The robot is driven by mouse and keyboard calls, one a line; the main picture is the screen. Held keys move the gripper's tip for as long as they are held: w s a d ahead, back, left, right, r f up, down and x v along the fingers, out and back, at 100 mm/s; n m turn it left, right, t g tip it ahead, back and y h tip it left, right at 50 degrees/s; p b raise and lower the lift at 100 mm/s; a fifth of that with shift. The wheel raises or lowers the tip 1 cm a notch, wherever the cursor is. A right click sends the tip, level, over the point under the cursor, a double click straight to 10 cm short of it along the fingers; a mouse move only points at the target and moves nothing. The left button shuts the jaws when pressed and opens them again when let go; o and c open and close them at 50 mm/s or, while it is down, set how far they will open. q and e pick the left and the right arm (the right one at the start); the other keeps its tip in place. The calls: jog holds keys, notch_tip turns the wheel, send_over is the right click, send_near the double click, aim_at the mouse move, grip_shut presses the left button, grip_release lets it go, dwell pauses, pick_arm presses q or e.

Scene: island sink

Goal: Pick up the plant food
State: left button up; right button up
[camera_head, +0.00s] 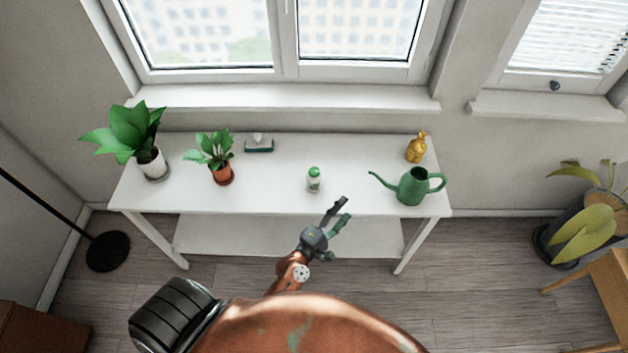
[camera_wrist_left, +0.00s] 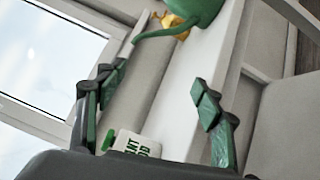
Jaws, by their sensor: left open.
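The plant food is a small white bottle (camera_head: 314,181) with a green cap, upright near the front middle of the white table. It also shows at the bottom of the left wrist view (camera_wrist_left: 138,146), partly hidden by the gripper body, with dark lettering on its label. My left gripper (camera_head: 341,211) is open and empty at the table's front edge, to the right of the bottle and nearer to me. In the left wrist view the two fingers (camera_wrist_left: 158,92) are spread apart, with the bottle close to the left finger's base. My right gripper is not in view.
A green watering can (camera_head: 413,187) and an amber bottle (camera_head: 416,147) stand to the right on the table (camera_head: 270,193). The tabletop around the bottle is clear.

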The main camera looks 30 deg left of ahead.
pick_arm(q)
notch_tip(320, 180, up, 4)
jog(key=w+a+n+t+y, duration=0.1)
jog(key=n+y, duration=0.1)
jog(key=n, duration=0.2)
jog(key=n+g+y, duration=0.5)
jog(key=n+y, duration=0.7)
jog(key=n, duration=0.8)
send_near(315, 183)
jog(key=x, duration=0.5)
jog(key=shift+w+d+r, duration=0.2)
jog(key=shift+w+d, duration=0.05)
jog(key=shift+w, duration=0.1)
jog(key=shift+w+a+f+n, duration=0.1)
jog(key=shift+w+a+n, duration=0.15)
jog(key=shift+n, duration=0.15)
jog(key=x, duration=0.7)
jog(key=shift+s+a+f, duration=0.15)
jog(key=shift+s+a, duration=0.05)
jog(key=shift+a, duration=0.05)
jog(key=shift+c, duration=0.7)
jog(key=c, duration=1.2)
jog(key=shift+c, duration=0.2)
